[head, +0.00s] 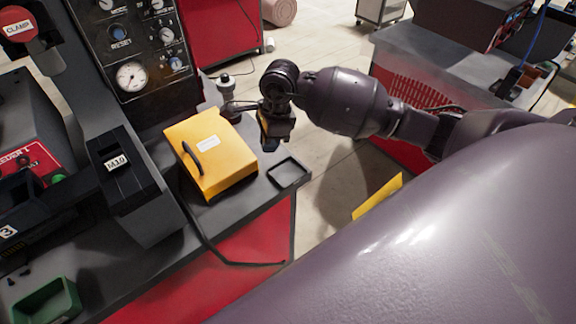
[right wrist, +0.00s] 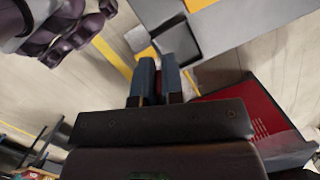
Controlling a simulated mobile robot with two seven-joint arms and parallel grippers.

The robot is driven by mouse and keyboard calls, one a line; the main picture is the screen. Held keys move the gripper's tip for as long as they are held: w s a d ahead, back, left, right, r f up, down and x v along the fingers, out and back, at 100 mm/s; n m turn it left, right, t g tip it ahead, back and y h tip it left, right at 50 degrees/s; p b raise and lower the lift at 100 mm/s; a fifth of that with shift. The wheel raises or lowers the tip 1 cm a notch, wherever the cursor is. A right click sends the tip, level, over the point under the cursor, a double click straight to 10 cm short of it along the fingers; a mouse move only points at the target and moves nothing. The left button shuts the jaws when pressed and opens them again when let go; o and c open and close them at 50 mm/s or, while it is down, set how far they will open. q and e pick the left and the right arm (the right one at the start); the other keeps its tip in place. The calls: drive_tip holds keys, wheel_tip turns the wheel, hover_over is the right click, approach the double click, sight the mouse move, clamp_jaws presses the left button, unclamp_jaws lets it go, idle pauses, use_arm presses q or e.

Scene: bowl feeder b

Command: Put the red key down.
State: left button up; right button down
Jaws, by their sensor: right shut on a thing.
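My right gripper (head: 270,144) hangs over the right end of the grey bench, just right of the yellow box. In the right wrist view its two blue fingers (right wrist: 158,68) are close together, shut on a thin dark red piece, the red key (right wrist: 158,88). Only a sliver of the key shows between the fingers; in the head view I cannot make it out. A small black square tray (head: 288,173) lies empty at the bench corner, below and right of the gripper. It also shows in the right wrist view (right wrist: 179,44), beyond the fingertips.
A yellow box (head: 212,152) with a black handle stands on the bench (head: 240,222). A small dark post (head: 228,86) stands behind it. A gauge panel (head: 134,45) rises at the back left. A green bin (head: 46,303) sits front left. Open floor lies right of the bench.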

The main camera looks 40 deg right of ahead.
drive_tip(key=w+d+r+m+h+p, duration=0.2)
drive_tip(key=d+r+m, duration=0.35)
drive_tip(key=m, duration=0.85)
hover_over(285, 170)
drive_tip(key=f, duration=1.3)
drive_tip(key=shift+s+a+f, duration=0.1)
drive_tip(key=shift+s, duration=0.15)
drive_tip(key=shift+f, duration=2.7)
drive_tip(key=shift+f, duration=0.1)
drive_tip(key=c, duration=1.2)
unclamp_jaws()
drive_tip(key=shift+c, duration=0.2)
